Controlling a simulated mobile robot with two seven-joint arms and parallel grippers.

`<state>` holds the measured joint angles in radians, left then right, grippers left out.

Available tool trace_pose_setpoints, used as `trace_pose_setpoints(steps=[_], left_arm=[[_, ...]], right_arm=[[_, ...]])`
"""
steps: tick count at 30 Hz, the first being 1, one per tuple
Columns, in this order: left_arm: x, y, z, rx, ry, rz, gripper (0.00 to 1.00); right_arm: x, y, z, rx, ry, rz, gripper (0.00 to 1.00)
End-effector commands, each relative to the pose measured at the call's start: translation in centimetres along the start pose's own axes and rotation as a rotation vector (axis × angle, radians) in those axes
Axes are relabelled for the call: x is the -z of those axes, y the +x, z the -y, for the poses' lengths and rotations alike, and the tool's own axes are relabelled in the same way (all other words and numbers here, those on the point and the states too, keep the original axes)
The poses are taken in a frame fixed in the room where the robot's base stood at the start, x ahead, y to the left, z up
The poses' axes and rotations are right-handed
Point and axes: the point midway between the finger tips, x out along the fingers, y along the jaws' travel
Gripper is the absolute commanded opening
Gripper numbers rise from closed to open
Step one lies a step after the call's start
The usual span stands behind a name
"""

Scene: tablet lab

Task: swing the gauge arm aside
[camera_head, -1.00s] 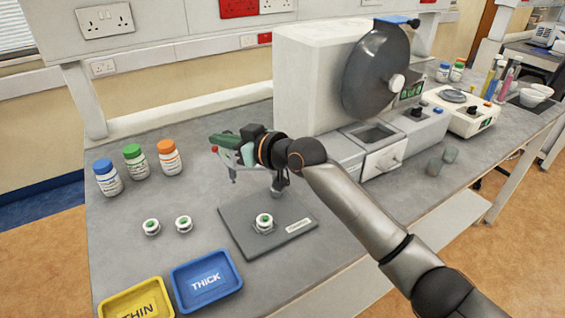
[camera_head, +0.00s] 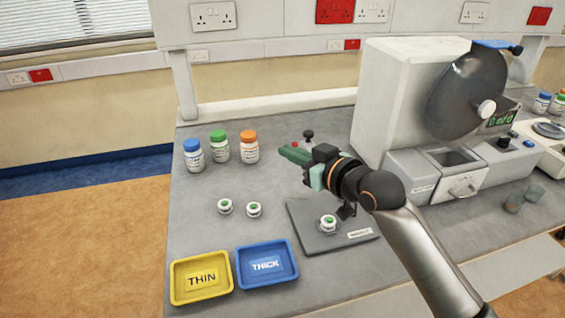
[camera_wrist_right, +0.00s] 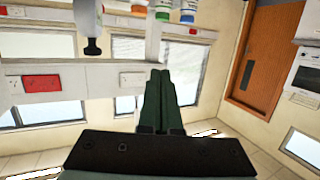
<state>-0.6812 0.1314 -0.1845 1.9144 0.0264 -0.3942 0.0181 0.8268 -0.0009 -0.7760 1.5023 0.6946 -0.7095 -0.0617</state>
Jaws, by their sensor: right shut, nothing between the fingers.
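My right gripper (camera_head: 287,152) is shut with nothing between its green fingers, above the back left of the grey gauge plate (camera_head: 303,213). In the right wrist view the fingers (camera_wrist_right: 165,102) lie together. A black knob on a short stem (camera_head: 308,134) and a red dot show just behind the fingers; they seem to belong to the gauge. Most of the gauge arm is hidden behind my gripper, so I cannot tell its exact angle or whether I touch it. A white-and-green round piece (camera_head: 328,224) sits on the plate. My left gripper is not in view.
Two similar round pieces (camera_head: 225,206) lie left of the plate. A yellow THIN tray (camera_head: 176,290) and a blue THICK tray (camera_head: 243,268) stand in front. Several capped bottles (camera_head: 220,148) stand behind. A large machine (camera_head: 410,100) stands at the right.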

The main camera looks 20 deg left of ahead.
Motion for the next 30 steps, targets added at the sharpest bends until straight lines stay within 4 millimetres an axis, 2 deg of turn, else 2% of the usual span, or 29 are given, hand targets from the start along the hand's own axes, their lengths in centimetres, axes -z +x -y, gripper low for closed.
trace_pose_setpoints(steps=[6,12,30], left_arm=[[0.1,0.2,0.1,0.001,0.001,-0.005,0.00],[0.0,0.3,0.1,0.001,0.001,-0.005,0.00],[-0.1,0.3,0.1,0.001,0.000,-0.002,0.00]], right_arm=[[0.3,-1.9,2.8,0.000,0.000,-0.002,0.00],[0.5,-2.9,4.2,0.000,0.001,-0.002,0.00],[0.6,-3.0,4.5,-0.001,0.000,-0.001,0.00]])
